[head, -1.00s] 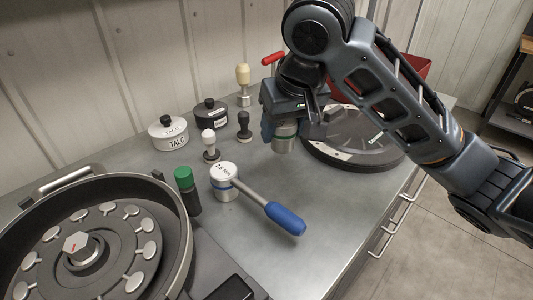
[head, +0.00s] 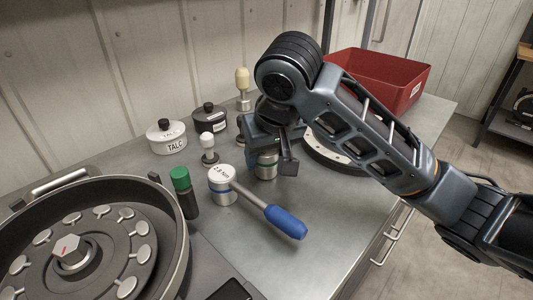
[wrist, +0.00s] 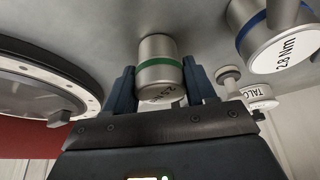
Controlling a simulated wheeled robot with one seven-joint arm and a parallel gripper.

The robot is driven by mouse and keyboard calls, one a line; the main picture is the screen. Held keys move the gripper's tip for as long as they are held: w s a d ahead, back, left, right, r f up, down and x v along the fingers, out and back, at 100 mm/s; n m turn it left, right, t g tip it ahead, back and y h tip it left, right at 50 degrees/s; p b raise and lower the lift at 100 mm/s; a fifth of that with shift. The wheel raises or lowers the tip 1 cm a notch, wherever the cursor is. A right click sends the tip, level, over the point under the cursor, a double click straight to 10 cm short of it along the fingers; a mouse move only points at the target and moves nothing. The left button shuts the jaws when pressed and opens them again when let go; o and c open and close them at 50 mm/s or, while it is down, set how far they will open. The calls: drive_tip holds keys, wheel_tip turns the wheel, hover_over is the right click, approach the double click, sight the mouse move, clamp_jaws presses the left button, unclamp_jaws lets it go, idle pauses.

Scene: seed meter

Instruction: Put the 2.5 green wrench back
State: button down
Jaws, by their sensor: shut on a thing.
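The 2.5 wrench shows as a steel cylinder head with a green band (wrist: 160,65) between my gripper's fingers in the wrist view, its 2.5 label towards the camera. In the head view its head (head: 265,165) shows below my gripper (head: 270,145), which is shut on it. The head is low over the bench; I cannot tell whether it touches. The wrench's handle is not visible. The blue-banded 2.8 Nm wrench (head: 222,186) lies just to the left, its blue handle (head: 286,222) pointing to the front right; its head shows in the wrist view too (wrist: 275,38).
A white TALC pot (head: 167,138), a black pot (head: 209,116) and knobbed tools (head: 208,148) stand behind. A green-capped bottle (head: 185,192) and a large round bowl (head: 178,262) are left. A dark round lid (head: 328,155) and red bin (head: 400,97) are right.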

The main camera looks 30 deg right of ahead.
drive_tip(key=shift+c, duration=1.8)
unclamp_jaws()
drive_tip(key=p+v, duration=0.4)
drive_tip(key=v, duration=0.8)
drive_tip(key=shift+r, duration=0.1)
